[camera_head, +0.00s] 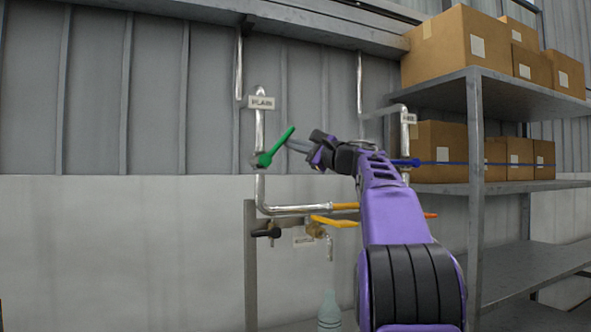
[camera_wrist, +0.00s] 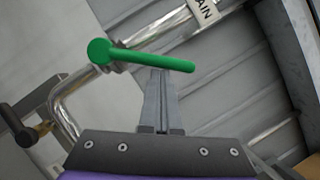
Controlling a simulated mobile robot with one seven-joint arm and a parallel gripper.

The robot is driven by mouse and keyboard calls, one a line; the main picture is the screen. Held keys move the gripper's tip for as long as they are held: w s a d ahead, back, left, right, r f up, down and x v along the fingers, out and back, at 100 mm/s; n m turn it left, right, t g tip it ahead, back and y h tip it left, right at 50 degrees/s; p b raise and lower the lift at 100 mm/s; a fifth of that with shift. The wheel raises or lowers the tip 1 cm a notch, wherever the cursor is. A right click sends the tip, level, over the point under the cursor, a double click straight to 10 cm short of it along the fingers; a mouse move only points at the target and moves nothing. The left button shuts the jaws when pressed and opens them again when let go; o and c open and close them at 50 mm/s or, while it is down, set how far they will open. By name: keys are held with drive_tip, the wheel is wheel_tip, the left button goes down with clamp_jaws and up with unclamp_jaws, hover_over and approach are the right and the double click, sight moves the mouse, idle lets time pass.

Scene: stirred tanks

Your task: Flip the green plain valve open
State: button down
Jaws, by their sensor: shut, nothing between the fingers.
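The green valve handle (camera_head: 276,148) sits on the chrome pipe under the "PLAIN" sign (camera_head: 262,103). In the head view it slants up and to the right from its pivot. In the wrist view the green handle (camera_wrist: 150,58) runs right from its round hub. My gripper (camera_head: 290,146) is shut and empty, its fingertips close to the handle's right side in the head view. In the wrist view the fingertips (camera_wrist: 160,76) lie just below the handle's middle. I cannot tell whether they touch it.
A blue handle (camera_head: 405,162) sits on a second pipe behind my arm. Below are a yellow handle (camera_head: 335,221), a black handle (camera_head: 266,232) and a bottle (camera_head: 330,312). A metal shelf (camera_head: 474,130) with cardboard boxes stands at the right. The wall area left of the pipe is clear.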

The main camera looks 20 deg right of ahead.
drive_tip(key=r+n, duration=0.1)
drive_tip(key=a+r+n+g+p, duration=0.1)
drive_tip(key=n, duration=0.1)
drive_tip(key=shift+a+y, duration=0.2)
drive_tip(key=shift+y, duration=0.1)
drive_tip(key=shift+a+r, duration=0.4)
drive_tip(key=shift+a, duration=0.25)
drive_tip(key=shift+a+r, duration=0.4)
drive_tip(key=shift+a, duration=0.35)
drive_tip(key=shift+s, duration=0.15)
